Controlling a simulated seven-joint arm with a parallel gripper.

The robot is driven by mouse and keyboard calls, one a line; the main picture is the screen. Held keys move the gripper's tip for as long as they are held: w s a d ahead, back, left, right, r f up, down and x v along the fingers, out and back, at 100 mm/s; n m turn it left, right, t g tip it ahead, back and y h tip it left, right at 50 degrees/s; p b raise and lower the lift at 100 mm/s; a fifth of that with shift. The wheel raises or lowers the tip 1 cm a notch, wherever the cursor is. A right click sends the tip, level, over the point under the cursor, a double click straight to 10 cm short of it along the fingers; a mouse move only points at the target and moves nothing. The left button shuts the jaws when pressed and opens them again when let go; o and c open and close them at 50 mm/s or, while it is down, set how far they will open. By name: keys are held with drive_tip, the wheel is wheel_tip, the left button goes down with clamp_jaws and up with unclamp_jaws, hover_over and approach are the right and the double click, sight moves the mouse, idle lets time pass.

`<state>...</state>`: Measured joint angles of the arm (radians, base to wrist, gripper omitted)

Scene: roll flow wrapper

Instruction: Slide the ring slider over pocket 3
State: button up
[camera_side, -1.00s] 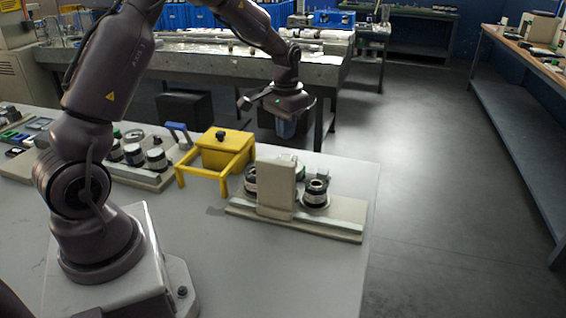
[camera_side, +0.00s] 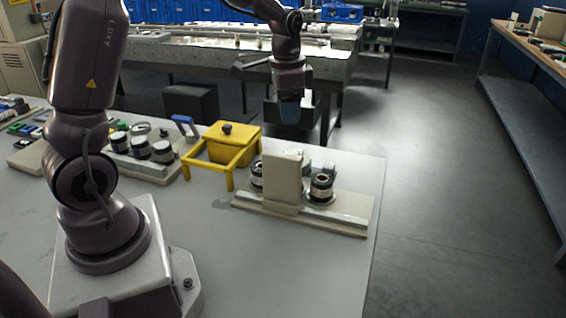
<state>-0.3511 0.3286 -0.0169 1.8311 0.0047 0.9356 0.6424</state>
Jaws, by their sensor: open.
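My gripper (camera_side: 289,118) is open and points down beyond the far edge of the table, behind the beige fixture (camera_side: 340,224). It is apart from everything on the table; a bluish part shows between its fingers, and I cannot tell what it is. The beige fixture has a long base, an upright block (camera_side: 283,178) and dark rolls on both sides, one at the right (camera_side: 321,187) and one partly hidden at the left (camera_side: 257,173). I cannot make out which part is the ring slider or which place is pocket 3.
A yellow lidded box (camera_side: 232,143) with a yellow frame (camera_side: 208,168) stands left of the fixture. Further left is a tray of several rolls (camera_side: 139,148) with a blue handle (camera_side: 184,121) nearby. The front of the grey table (camera_side: 270,265) is clear.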

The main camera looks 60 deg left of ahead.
sight(282, 155)
drive_tip(key=f+m, duration=0.1)
drive_tip(key=f, duration=0.3)
drive_tip(key=s+f+m, duration=0.1)
drive_tip(key=f+m, duration=0.1)
drive_tip(key=f, duration=0.2)
drive_tip(key=s+d+f+m, duration=0.1)
drive_tip(key=f+m, duration=0.1)
drive_tip(key=f, duration=0.3)
drive_tip(key=shift+g, duration=0.3)
drive_tip(key=shift+c, duration=0.5)
clamp_jaws()
drive_tip(key=s+a, duration=0.6)
